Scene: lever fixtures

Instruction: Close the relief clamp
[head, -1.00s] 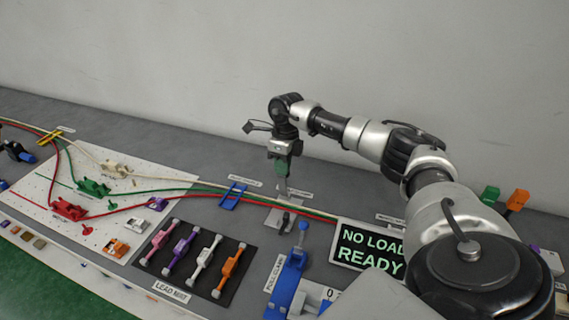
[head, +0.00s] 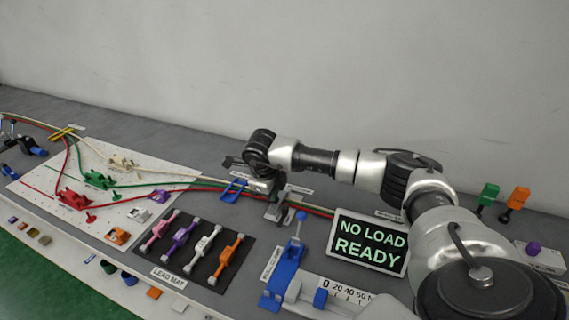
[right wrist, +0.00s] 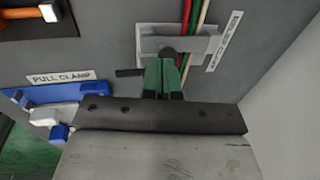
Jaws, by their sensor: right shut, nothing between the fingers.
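The relief clamp (head: 276,212) is a grey fixture on the bench with the red, green and cream leads running through it. The right wrist view shows its pale grey body (right wrist: 205,44) beside its label, with a dark rounded part at its near edge. My right gripper (right wrist: 166,62) has its green fingers shut and empty, with the tips at that dark part; whether they touch it I cannot tell. In the head view the gripper is low behind the clamp and its fingertips are hidden. The clamp lever's exact angle is unclear. My left gripper is not in view.
The blue pull clamp (head: 286,272) stands in front, its handle upright. The display (head: 368,243) reads "NO LOAD READY" and stands right of the relief clamp. A blue lead guide (head: 234,189) is close on the left. The dark lead mat (head: 232,279) lies front left.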

